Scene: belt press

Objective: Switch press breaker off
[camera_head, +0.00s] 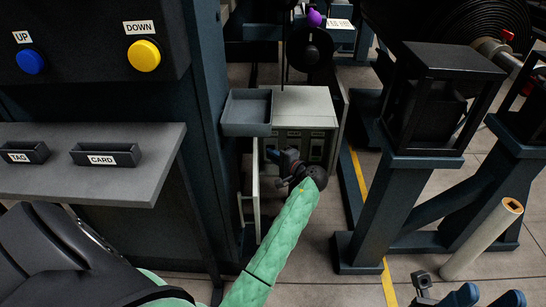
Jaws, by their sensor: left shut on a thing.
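A light grey breaker cabinet (305,105) stands in the middle, with its front side facing me and a narrow pale door (255,200) swung open at its left. A row of dark breaker switches (317,134) shows on its front. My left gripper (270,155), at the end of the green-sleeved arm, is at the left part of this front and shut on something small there. It looks like a breaker, but the fingers hide it and its position. My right gripper (440,290) is partly in view at the bottom right, away from the cabinet; its jaw opening is unclear.
A grey tray (247,112) sits by the cabinet's top left. A control panel with blue (30,62) and yellow (143,55) buttons and a shelf (150,185) are at left. Dark press frames (375,210) and a leaning pale tube (480,240) stand at right.

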